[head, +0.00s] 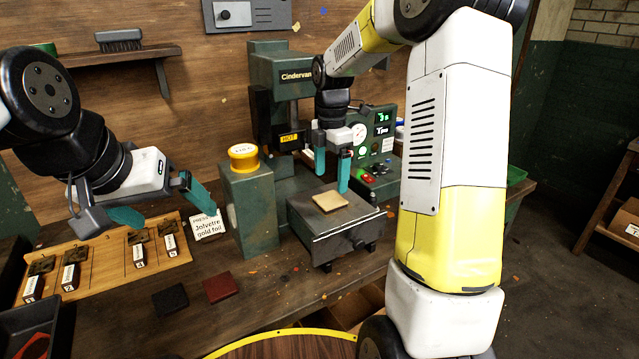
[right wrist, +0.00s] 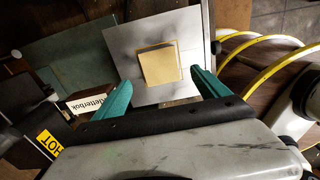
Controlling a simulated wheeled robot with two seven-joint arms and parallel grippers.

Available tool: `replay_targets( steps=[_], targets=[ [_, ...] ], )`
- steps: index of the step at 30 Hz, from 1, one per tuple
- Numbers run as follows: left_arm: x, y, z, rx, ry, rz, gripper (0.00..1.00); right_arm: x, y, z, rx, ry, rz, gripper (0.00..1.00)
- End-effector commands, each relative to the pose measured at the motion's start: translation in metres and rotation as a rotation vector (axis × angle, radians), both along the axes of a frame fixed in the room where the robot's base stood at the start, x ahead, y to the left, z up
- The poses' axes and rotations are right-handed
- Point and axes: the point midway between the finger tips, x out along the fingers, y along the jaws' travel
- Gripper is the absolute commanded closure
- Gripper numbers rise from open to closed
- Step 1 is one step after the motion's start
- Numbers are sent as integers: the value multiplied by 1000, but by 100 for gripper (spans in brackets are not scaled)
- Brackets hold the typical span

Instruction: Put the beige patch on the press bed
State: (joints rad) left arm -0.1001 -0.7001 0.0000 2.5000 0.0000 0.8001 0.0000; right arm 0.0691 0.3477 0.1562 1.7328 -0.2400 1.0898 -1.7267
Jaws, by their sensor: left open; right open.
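The beige patch (head: 329,201) is a small flat square. It lies flat on the grey press bed (head: 352,229), inside the edges of its plate. In the right wrist view the patch (right wrist: 158,62) sits near the middle of the pale bed plate (right wrist: 122,45), slightly turned. My right gripper (head: 332,180) is open just above the patch, with no contact visible; its teal fingers (right wrist: 160,80) stand apart in the right wrist view. My left gripper (head: 162,208) is open and empty over the left part of the bench.
The green press (head: 275,75) stands behind the bed, with a HOT label. A green post with a yellow button (head: 243,157) is left of the bed. Dark (head: 170,300) and red (head: 220,287) patches lie on the bench. A wooden board (head: 110,255) holds several stamps.

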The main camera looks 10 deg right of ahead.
Motion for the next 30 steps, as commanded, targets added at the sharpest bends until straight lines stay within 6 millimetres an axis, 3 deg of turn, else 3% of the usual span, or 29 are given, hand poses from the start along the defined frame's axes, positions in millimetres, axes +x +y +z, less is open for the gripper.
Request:
replay_targets(
  steps=[6,11,16,20,24,30],
  targets=[
    [0,0,0,0,0,0,0,1,0,42,0,-3,0,15],
    [0,0,0,0,0,0,0,0,0,58,-1,-1,-1,15],
    [0,0,0,0,0,0,0,-20,2,78,9,-45,-134,15],
    [0,0,0,0,0,0,0,-61,5,102,52,-127,-423,15],
    [0,0,0,0,0,0,0,-117,9,118,158,-210,-814,15],
    [0,0,0,0,0,0,0,-190,15,118,387,-256,-1350,15]
  ],
)
